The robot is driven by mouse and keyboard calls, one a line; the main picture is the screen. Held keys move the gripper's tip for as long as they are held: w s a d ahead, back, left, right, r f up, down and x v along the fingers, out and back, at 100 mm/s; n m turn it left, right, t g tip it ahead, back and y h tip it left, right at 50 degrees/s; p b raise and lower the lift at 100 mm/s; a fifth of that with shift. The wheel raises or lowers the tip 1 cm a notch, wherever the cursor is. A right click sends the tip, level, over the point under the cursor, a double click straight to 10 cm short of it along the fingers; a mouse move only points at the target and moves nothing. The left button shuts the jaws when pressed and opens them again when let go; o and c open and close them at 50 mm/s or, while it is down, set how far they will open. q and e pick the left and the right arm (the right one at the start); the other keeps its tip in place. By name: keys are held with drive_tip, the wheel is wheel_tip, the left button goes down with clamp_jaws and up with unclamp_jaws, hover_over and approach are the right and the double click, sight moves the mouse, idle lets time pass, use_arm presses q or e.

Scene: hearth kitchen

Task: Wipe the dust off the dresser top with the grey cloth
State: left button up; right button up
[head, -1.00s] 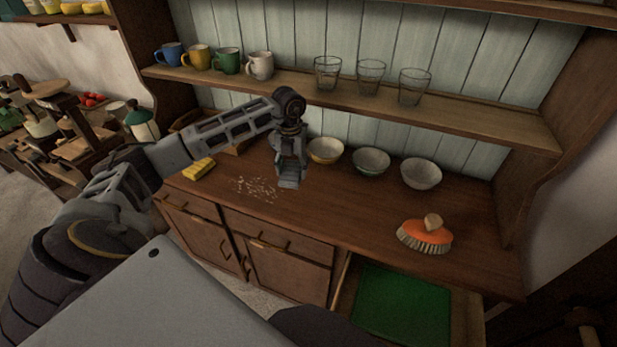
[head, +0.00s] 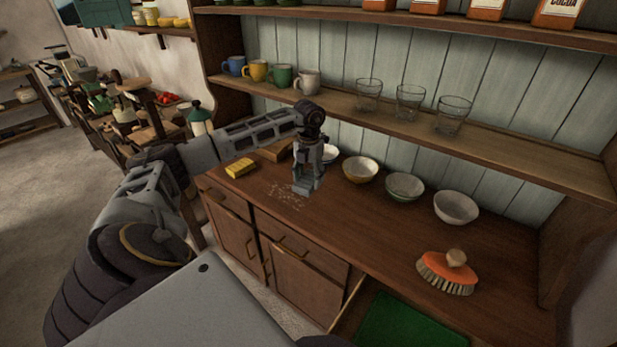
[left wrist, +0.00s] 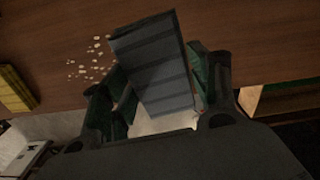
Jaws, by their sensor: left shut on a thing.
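The grey cloth (left wrist: 155,65) is a folded, striped pad between the fingers of my left gripper (head: 306,186), which is shut on it. In the head view the gripper points down over the dresser top (head: 370,228). The dust (head: 287,195) is a patch of pale crumbs just left of the gripper; it also shows in the left wrist view (left wrist: 90,60), left of the cloth. I cannot tell whether the cloth touches the wood. My right gripper is out of view.
Several bowls (head: 405,187) stand along the back, right of the gripper. A yellow block (head: 240,168) lies left of the dust. An orange brush (head: 447,272) sits at the right. Below it an open drawer shows something green (head: 410,325). Mugs and glasses (head: 409,103) stand on the shelf above.

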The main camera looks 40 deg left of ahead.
use_arm(q)
drive_tip(key=shift+w+d+m, duration=0.1)
drive_tip(key=shift+d+m, duration=0.1)
drive_tip(key=shift+m, duration=0.3)
drive_tip(key=shift+w+m, duration=0.15)
drive_tip(key=shift+m, duration=0.65)
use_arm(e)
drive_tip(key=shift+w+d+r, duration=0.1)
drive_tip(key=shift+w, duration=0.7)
use_arm(q)
drive_tip(key=shift+d+f, duration=0.1)
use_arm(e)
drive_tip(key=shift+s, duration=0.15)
